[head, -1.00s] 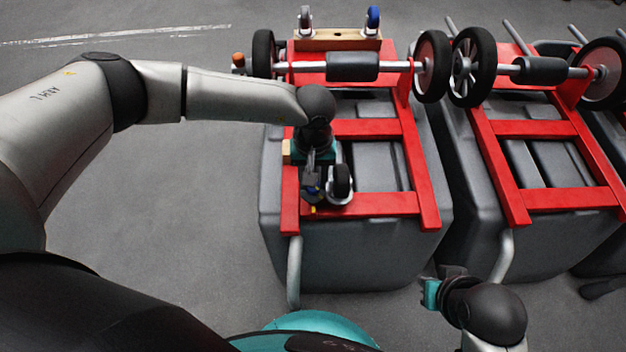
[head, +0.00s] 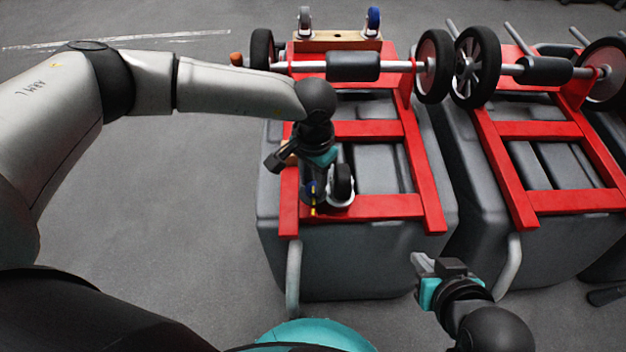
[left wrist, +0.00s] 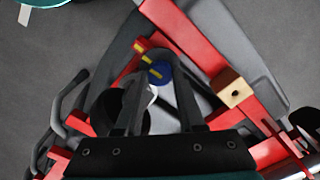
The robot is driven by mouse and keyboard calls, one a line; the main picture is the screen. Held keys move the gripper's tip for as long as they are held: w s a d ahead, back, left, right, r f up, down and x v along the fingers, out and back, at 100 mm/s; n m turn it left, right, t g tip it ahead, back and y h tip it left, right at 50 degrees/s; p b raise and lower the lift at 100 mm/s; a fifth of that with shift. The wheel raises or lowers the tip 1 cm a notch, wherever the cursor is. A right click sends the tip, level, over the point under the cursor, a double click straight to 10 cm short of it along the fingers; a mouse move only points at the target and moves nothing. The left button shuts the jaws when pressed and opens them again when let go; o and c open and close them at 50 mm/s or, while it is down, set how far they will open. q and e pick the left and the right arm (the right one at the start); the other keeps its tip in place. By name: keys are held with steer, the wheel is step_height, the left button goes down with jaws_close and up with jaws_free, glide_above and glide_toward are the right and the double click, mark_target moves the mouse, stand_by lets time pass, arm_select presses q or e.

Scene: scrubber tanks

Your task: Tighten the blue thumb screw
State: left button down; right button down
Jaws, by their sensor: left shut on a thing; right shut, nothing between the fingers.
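The blue thumb screw (head: 311,187) is at the near left corner of the red frame, beside a caster wheel (head: 343,181). My left gripper (head: 313,192) points down and is shut on the screw, hiding part of it. In the left wrist view the screw (left wrist: 158,72) shows between the fingertips, with a yellow mark on its top. Another yellow mark (left wrist: 143,45) shows on the red frame beside it. My right gripper (head: 422,264) is shut and empty, in front of the tank and apart from it.
The red frame (head: 380,207) lies on a grey tank (head: 350,260). A wooden block (left wrist: 234,92) sits on the frame near my left gripper. A wheel axle (head: 352,66) and a beam with two casters (head: 337,40) are farther back. A second tank (head: 550,235) stands at right.

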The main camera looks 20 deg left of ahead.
mark_target(313, 186)
arm_select(q)
steer(key=shift+w+r+m, duration=0.15)
steer(key=shift+r+m, duration=0.05)
steer(key=shift+m, duration=0.1)
arm_select(e)
steer(key=shift+w+a, duration=0.2)
arm_select(q)
steer(key=c, duration=0.9)
jaws_free()
steer(key=shift+o, duration=0.6)
steer(key=shift+f, duration=0.1)
arm_select(e)
steer(key=shift+s, duration=0.1)
